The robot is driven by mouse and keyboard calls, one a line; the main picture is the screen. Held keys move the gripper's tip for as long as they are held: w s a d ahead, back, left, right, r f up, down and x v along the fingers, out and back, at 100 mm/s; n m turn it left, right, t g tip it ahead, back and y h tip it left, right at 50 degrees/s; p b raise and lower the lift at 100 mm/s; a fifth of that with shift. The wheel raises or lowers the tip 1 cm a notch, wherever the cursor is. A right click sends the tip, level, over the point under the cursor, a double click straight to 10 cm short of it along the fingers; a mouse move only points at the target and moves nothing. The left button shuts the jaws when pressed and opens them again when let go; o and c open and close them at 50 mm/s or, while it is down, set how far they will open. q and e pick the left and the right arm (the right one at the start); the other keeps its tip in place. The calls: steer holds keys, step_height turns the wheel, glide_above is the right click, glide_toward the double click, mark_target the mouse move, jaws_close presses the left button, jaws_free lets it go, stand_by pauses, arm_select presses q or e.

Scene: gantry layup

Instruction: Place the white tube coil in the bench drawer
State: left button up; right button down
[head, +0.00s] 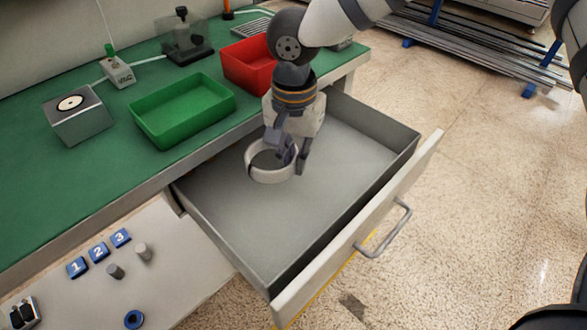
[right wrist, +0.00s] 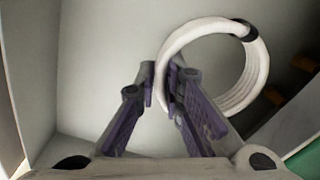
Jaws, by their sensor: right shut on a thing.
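The white tube coil (head: 271,176) is a ring with a dark band, in the open bench drawer (head: 330,215). My right gripper (head: 293,160) reaches down into the drawer from above and is shut on the near side of the coil. In the right wrist view the coil (right wrist: 255,75) stands out to the right of the fingers (right wrist: 165,85), which pinch its rim. The drawer is pulled well out and otherwise looks empty. I cannot tell whether the coil touches the drawer floor. My left gripper is not in view.
The green-topped bench (head: 85,165) holds a green tray (head: 182,112), a red bin (head: 250,66) and a grey box with a round top (head: 77,115). The drawer front has a metal handle (head: 388,232). The floor to the right is open, with metal bars on a rack (head: 480,65) behind.

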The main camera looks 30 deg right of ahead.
mark_target(296, 182)
steer(key=shift+w+d+f, duration=0.2)
steer(key=shift+f, duration=0.2)
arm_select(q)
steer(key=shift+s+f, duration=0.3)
arm_select(e)
steer(key=shift+w+d+f, duration=0.15)
steer(key=shift+f, duration=0.75)
steer(key=shift+w+d+f, duration=0.1)
steer(key=shift+w+f, duration=0.05)
steer(key=shift+f, duration=0.75)
steer(key=shift+f+b, duration=0.2)
steer(key=shift+b, duration=0.1)
steer(key=c, duration=1.7)
jaws_free()
steer(key=shift+r, duration=0.1)
